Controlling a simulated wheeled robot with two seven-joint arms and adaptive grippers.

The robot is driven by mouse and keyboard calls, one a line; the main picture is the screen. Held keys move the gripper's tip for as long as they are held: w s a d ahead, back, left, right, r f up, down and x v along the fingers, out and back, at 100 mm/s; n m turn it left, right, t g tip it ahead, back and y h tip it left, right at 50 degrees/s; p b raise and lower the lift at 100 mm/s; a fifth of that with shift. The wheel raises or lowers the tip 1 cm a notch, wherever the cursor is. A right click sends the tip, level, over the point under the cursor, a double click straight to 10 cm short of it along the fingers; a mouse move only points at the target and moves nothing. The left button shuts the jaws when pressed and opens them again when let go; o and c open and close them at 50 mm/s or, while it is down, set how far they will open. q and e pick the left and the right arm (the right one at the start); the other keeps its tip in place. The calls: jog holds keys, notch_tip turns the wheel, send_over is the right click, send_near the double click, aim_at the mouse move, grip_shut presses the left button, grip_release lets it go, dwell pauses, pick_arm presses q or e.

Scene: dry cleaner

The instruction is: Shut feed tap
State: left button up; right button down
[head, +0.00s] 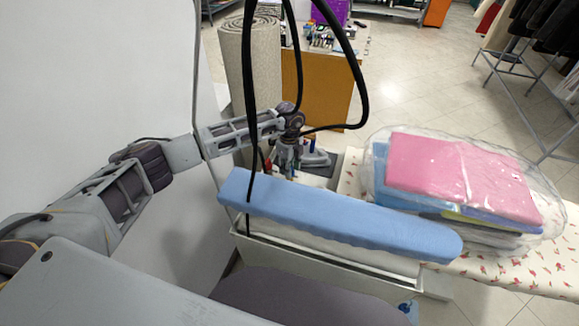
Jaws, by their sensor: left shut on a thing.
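My left gripper (287,163) reaches in from the left and points down behind the blue padded board. It is shut on what appears to be the feed tap, which is mostly hidden by the fingers and the board. Small red (268,166) and blue parts show beside the fingers, too small to make out well. My right gripper is not in view.
The blue padded board (340,218) lies across the front. A plastic-wrapped stack of folded clothes (460,180) sits on the floral ironing surface (510,273). An iron (313,157) stands behind the board. Black hoses (361,80) hang close to my left arm. A white wall is at left.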

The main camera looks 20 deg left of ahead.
pick_arm(q)
jog(key=shift+r+n+p, duration=0.1)
jog(key=shift+n+p, duration=0.2)
jog(key=shift+n, duration=1.7)
jog(key=shift+w, duration=0.1)
jog(key=o, duration=1)
jog(key=shift+r, duration=5.95)
jog(key=shift+f, duration=0.1)
